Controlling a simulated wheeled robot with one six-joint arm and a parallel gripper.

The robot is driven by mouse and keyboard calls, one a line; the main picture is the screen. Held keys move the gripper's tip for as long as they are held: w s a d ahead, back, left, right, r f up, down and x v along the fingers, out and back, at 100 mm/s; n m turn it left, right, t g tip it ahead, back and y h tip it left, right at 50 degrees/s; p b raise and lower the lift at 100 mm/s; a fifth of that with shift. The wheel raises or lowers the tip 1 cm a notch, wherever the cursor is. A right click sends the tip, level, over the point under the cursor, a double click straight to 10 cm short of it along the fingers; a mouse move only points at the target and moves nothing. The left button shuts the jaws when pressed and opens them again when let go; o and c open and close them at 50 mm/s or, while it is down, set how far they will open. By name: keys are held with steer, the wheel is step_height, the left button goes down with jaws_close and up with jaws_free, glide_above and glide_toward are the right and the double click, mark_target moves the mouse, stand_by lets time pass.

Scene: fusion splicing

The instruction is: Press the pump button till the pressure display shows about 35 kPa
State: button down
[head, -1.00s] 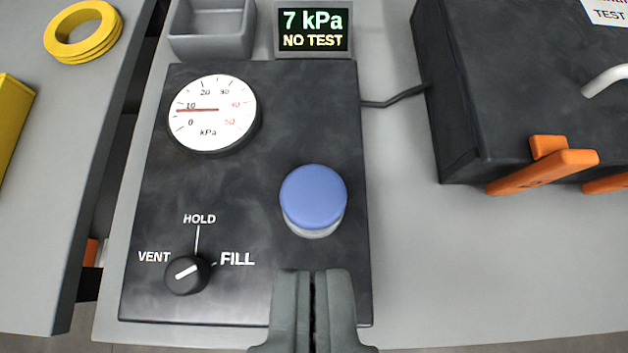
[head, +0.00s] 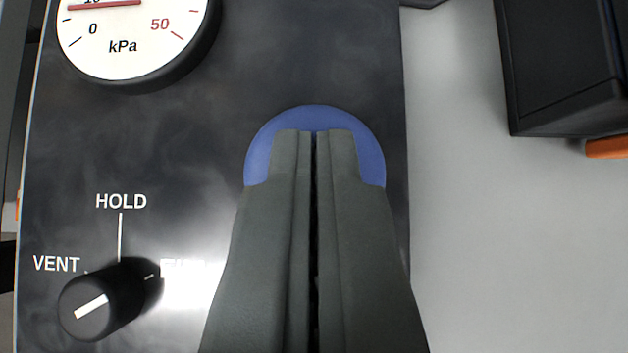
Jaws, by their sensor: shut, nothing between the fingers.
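The blue pump button (head: 317,117) is on the dark panel (head: 290,50), near its right side. My gripper (head: 314,140) is shut and empty, with its fingertips over the button. The fingers hide the button's middle and near side. I cannot tell whether the tips touch it or whether it is pushed down. The round kPa gauge (head: 125,42) is cut off at the top left; its red needle lies near the 10 mark. The pressure display is out of view now; earlier it read 7 kPa and NO TEST.
The black selector knob (head: 100,300) is at the lower left, its white mark slanting from lower left to upper right. HOLD and VENT labels are readable; glare washes out FILL. A black box (head: 565,70) stands at the upper right. The grey tabletop (head: 500,240) right of the panel is clear.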

steer(key=shift+f, duration=0.4)
steer(key=shift+f, duration=1.45)
steer(key=shift+s, duration=0.1)
step_height(320, 180, up, 4)
steer(key=shift+f, duration=0.1)
steer(key=v, duration=1)
steer(key=shift+r, duration=0.25)
steer(key=shift+r, duration=0.1)
stand_by(0.6)
